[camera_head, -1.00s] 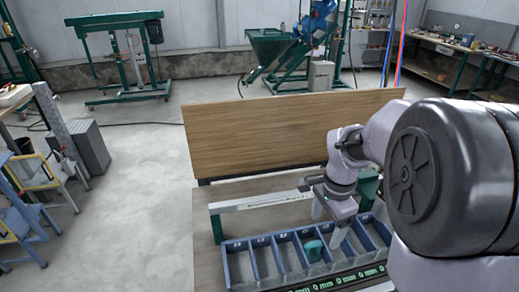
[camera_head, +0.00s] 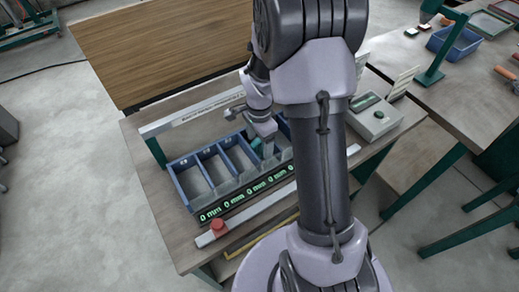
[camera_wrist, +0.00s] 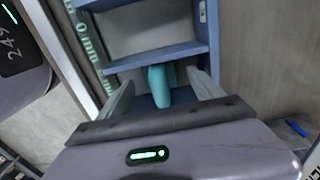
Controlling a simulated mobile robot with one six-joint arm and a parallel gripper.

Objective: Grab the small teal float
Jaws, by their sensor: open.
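The small teal float (camera_wrist: 161,82) is in a compartment of the blue divided tray (camera_wrist: 165,58). In the wrist view it lies between the two grey fingers of my gripper (camera_wrist: 159,79), with a gap on each side. The jaws are open and do not appear to touch it. In the head view my gripper (camera_head: 262,147) reaches down into the tray (camera_head: 176,184). There the float is mostly hidden by the fingers and my arm.
The tray's dividers stand close on both sides of my gripper. A label strip with green "0 mm" readings (camera_head: 245,195) runs along its front. A red knob (camera_head: 218,226) sits at the front. A grey box device (camera_head: 374,118) stands to the right.

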